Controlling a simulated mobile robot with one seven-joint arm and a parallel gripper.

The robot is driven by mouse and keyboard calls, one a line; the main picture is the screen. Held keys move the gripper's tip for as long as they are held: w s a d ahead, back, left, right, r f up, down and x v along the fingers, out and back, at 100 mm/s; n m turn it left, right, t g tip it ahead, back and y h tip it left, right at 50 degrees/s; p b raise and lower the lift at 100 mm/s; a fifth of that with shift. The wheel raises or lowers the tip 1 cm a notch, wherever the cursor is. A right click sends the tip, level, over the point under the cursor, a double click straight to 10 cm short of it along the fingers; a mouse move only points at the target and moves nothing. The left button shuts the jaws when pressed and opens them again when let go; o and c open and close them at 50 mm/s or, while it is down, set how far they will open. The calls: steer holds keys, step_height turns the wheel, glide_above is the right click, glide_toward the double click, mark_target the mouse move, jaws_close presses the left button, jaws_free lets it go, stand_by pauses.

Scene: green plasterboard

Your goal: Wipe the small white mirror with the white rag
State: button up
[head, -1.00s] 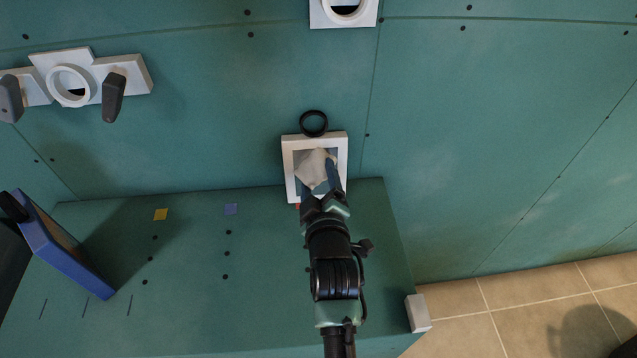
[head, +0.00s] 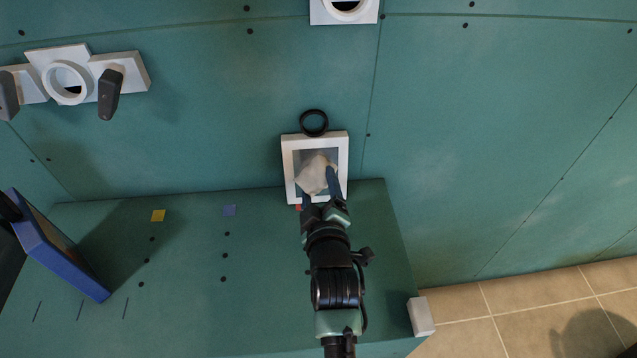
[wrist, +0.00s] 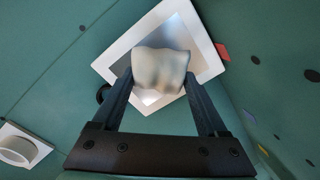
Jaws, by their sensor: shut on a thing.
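The small white-framed mirror (head: 288,165) stands upright against the green wall, at the back of the green ledge. It also shows in the wrist view (wrist: 202,42), tilted in the picture. My gripper (head: 320,186) is shut on the white rag (head: 314,173), which is bunched between the fingertips. The rag (wrist: 160,68) covers the middle and lower part of the mirror glass. It appears to be against the glass or very close; I cannot tell if it touches.
A black ring (head: 314,122) sits just above the mirror. A blue-framed board (head: 65,262) stands at the left of the ledge (head: 190,285). Yellow (head: 158,215) and purple (head: 229,210) squares lie flat there. A white block (head: 420,316) is at the right edge. White wall fixtures (head: 120,75) hang upper left.

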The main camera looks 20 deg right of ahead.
steer(key=shift+s+a+f+b, duration=0.1)
steer(key=shift+s+f+b, duration=0.1)
steer(key=shift+f+b, duration=0.6)
steer(key=shift+s+f+b, duration=0.2)
steer(key=shift+f+b, duration=0.4)
steer(key=shift+f, duration=0.4)
steer(key=shift+p+v, duration=1.5)
steer(key=shift+v, duration=0.9)
steer(key=shift+s+a+r, duration=0.2)
steer(key=shift+s, duration=0.4)
steer(key=shift+p, duration=0.3)
steer(key=shift+p+v, duration=0.65)
steer(key=shift+v, duration=0.85)
